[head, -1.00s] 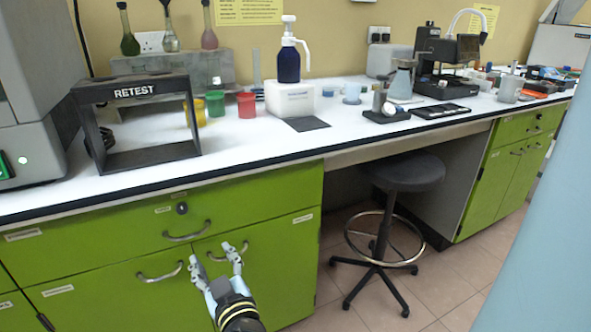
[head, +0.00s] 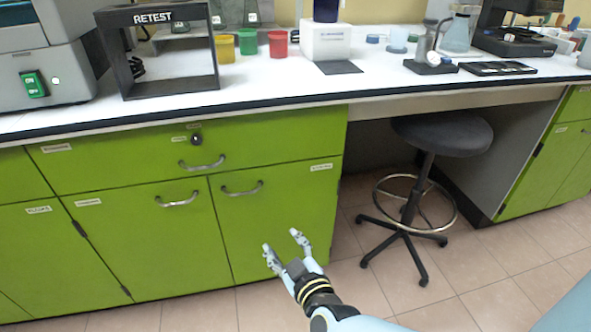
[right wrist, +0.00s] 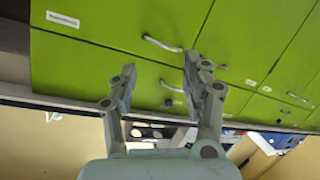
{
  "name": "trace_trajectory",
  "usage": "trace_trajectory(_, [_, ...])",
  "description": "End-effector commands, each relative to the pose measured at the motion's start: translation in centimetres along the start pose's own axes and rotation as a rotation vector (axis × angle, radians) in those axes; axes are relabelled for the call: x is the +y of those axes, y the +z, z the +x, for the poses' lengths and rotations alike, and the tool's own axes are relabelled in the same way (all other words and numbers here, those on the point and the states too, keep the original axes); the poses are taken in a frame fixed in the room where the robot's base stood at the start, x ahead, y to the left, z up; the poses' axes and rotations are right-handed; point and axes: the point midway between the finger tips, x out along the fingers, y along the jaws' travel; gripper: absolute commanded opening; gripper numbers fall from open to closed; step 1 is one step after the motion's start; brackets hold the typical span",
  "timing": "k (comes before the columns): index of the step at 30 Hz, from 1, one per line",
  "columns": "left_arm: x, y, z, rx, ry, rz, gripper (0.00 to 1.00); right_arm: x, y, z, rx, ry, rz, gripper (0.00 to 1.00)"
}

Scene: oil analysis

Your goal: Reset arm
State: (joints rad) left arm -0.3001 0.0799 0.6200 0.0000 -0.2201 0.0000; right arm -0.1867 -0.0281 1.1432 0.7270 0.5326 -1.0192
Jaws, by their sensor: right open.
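My right gripper (head: 284,250) is in front of the green cabinet's lower right door (head: 290,215) in the head view. Its fingers are apart and nothing is between them. In the right wrist view its two fingers (right wrist: 160,88) are also spread, with green cabinet fronts and metal handles beyond. That view looks upside down. The left gripper is not in either view.
A white bench (head: 270,90) carries a black RETEST frame (head: 160,92), coloured cups and a white block (head: 325,42). A dark stool (head: 440,135) stands right of the cabinet. The tiled floor (head: 380,287) before the cabinet is clear.

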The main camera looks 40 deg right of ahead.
Motion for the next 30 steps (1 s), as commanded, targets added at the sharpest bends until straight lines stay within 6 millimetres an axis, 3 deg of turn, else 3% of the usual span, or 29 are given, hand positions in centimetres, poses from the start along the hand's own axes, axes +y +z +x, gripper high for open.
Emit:
trace_trajectory(20, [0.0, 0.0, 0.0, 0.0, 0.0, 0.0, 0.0, 0.1, 0.7, -0.4, -0.009, -0.005, -0.007, 0.49])
trace_trajectory(23, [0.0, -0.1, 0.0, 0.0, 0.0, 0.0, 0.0, 0.3, 3.4, -1.7, -0.047, -0.03, -0.056, 0.49])
trace_trajectory(25, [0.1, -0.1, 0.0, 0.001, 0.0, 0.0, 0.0, -0.6, 6.9, -3.3, -0.106, -0.104, -0.111, 0.49])
trace_trajectory(30, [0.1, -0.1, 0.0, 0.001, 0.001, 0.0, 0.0, -3.0, 18.4, -10.4, -0.368, -0.355, -0.154, 0.49])
